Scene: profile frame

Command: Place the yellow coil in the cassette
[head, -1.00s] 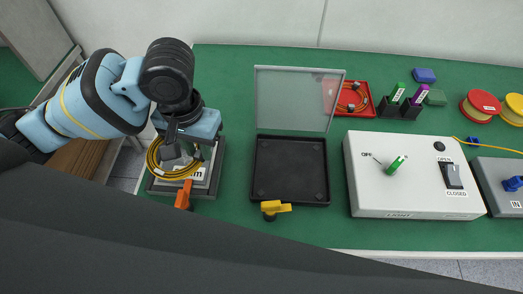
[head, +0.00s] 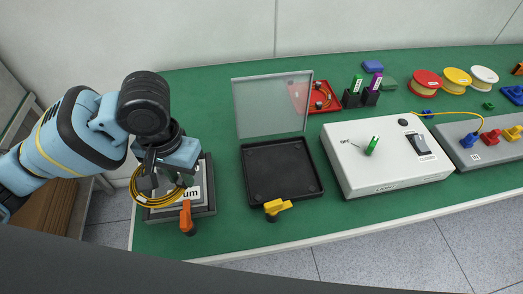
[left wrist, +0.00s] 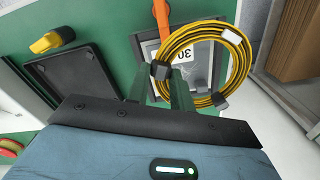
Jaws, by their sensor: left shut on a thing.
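The yellow coil (head: 150,190) is a ring of yellow cable with dark and white ties. It also shows in the left wrist view (left wrist: 222,38). My left gripper (head: 160,182) is shut on the coil at a dark tie; its fingers show in the left wrist view (left wrist: 160,80). The coil hangs over or beside a grey plate with a label (head: 200,197); I cannot tell whether it touches. The cassette (head: 280,170) is a black square tray, empty, with its clear lid (head: 268,105) standing open at the back. My right gripper is not in view.
An orange-handled clamp (head: 187,217) stands in front of the plate, a yellow-handled one (head: 276,207) at the cassette's front edge. A white switch box (head: 385,165) stands right of the cassette. A red tray (head: 318,97) lies behind. Green table is bare between plate and cassette.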

